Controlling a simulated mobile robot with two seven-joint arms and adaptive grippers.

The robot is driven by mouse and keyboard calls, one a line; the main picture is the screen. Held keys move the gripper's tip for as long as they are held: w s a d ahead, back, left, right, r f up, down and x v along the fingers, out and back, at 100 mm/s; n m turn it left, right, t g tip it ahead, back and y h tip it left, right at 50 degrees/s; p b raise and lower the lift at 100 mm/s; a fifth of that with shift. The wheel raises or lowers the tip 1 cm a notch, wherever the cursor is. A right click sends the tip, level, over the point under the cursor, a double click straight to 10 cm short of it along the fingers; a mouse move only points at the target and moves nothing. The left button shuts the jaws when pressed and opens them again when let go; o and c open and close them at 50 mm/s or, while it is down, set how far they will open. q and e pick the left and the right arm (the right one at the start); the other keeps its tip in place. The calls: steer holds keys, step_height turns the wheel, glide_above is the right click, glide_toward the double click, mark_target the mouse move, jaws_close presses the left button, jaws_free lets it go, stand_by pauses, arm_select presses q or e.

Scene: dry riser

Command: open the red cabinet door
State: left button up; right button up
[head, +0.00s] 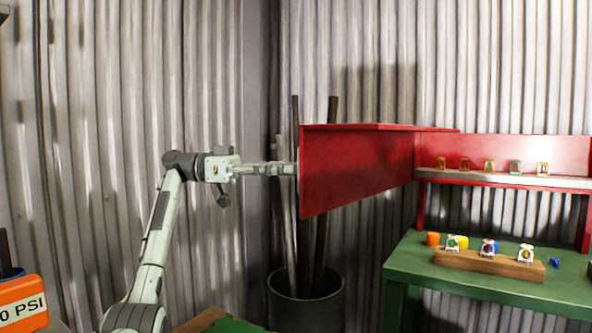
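A red cabinet panel (352,168) stands out in the middle of the head view, its near vertical edge at the left. A red top and a red-backed shelf run on to its right. I cannot tell for sure whether this panel is the door or the cabinet's side; no handle shows. My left gripper (292,169) reaches in level from the left, its fingertips at the panel's left edge. Its fingers lie close together; contact and grip cannot be made out because the tips meet the edge. My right gripper is not in view.
A dark bin (306,312) with several upright poles stands below and behind the panel. At right, a green bench (420,262) carries a wooden block (489,264) with small tagged items. More small items line the shelf (500,178). An orange PSI box (22,303) is at lower left.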

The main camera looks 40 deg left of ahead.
arm_select(q)
steer(key=v, duration=0.8)
steer(key=shift+s+a, duration=0.2)
steer(key=shift+a, duration=0.1)
steer(key=shift+d+f, duration=0.1)
